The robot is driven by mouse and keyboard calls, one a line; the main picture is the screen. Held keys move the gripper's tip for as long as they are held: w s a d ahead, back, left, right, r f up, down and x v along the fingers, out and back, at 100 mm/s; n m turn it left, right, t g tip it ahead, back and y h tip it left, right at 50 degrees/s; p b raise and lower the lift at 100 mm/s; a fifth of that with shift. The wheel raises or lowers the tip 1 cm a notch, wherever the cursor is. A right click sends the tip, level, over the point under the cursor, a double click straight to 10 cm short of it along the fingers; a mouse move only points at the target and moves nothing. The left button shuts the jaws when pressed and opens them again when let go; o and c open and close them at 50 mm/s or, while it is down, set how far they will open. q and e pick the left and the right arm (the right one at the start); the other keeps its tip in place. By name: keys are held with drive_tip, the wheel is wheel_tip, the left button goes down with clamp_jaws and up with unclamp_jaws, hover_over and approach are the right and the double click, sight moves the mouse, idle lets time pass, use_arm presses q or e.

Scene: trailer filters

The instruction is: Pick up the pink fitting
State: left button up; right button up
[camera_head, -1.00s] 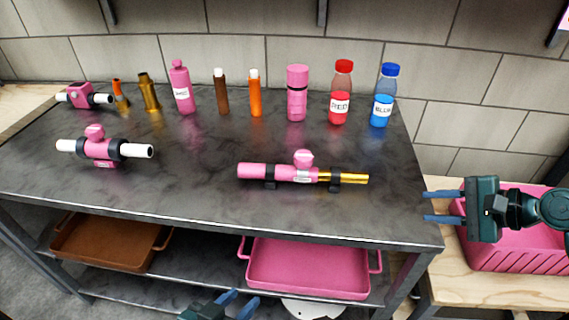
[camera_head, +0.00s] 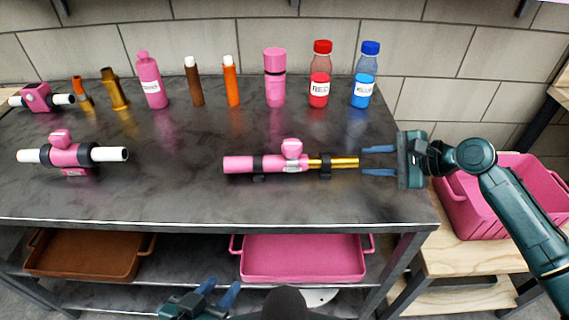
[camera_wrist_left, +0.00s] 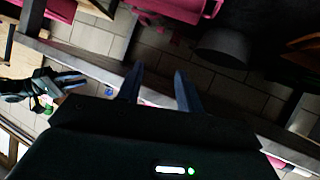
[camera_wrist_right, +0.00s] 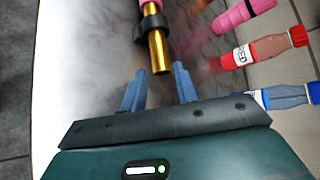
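A pink tube assembly (camera_head: 245,164) with a pink knob, black clamps and a brass rod (camera_head: 340,162) lies at the table's front middle. My right gripper (camera_head: 366,161) is open at the rod's right end. In the right wrist view the brass rod's tip (camera_wrist_right: 160,60) lines up between the open fingertips (camera_wrist_right: 158,72); contact cannot be told. Two pink fittings with white pipe ends are at the left, one in front (camera_head: 70,156) and one behind (camera_head: 38,98). My left gripper (camera_head: 219,289) is open and empty, low in front of the table.
A pink bottle (camera_head: 151,85), brown and orange tubes, a pink canister (camera_head: 275,85), a red bottle (camera_head: 319,80) and a blue bottle (camera_head: 364,85) stand along the table's back. Brown (camera_head: 85,270) and pink (camera_head: 300,274) trays sit below. A pink crate (camera_head: 463,208) stands at right.

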sight(353, 161)
drive_tip(key=x, duration=0.5)
drive_tip(key=shift+a, duration=0.2)
clamp_jaws()
